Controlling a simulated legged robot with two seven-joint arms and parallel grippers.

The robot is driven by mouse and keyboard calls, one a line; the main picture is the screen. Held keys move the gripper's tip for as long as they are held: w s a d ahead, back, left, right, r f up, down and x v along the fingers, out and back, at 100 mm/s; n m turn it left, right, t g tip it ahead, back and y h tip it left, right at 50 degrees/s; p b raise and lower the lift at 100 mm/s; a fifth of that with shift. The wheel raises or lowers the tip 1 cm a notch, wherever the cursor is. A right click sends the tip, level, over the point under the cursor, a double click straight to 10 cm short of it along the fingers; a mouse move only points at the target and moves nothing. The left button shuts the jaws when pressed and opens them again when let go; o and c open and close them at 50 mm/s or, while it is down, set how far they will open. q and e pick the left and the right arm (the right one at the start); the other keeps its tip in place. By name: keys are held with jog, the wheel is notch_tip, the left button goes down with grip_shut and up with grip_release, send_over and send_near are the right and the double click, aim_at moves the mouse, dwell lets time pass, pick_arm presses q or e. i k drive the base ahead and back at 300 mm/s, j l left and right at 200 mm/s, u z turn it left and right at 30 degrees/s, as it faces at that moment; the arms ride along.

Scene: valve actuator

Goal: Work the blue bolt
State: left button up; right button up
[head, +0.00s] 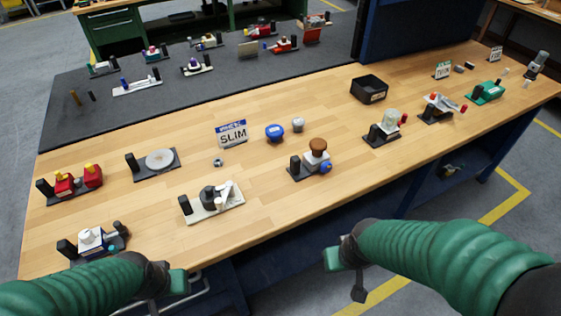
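Several valve-like devices stand on a wooden workbench (260,185). A device with a brown knob (318,145) on a white body has a round blue part (326,168) on its right side. A separate round blue piece (274,132) lies farther back, beside a small silver piece. A white and blue device (91,239) stands at the front left. I cannot tell which blue part is the bolt. My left gripper (172,279) is at the bench's front edge, right of that device. My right gripper (344,266) is in front of the bench, below the brown-knobbed device. Both appear empty; their finger gaps are unclear.
A "SLIM" sign (231,134) stands mid-bench. A black bin (369,89) is at the back. Red (75,180), grey (156,161) and white (211,201) devices sit at the left; others line the right. Bare wood lies between them. A grey mat lies behind.

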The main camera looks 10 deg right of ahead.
aim_at(325, 167)
jog(key=i+l+u, duration=0.1)
jog(key=l+u, duration=0.2)
jog(key=u, duration=0.15)
jog(key=l+u, duration=0.65)
jog(key=u, duration=0.2)
jog(key=l+u, duration=0.3)
jog(key=u, duration=0.15)
jog(key=k+l+u, duration=0.15)
jog(key=l+u, duration=0.25)
jog(key=k+l+u, duration=0.15)
jog(key=u, duration=0.3)
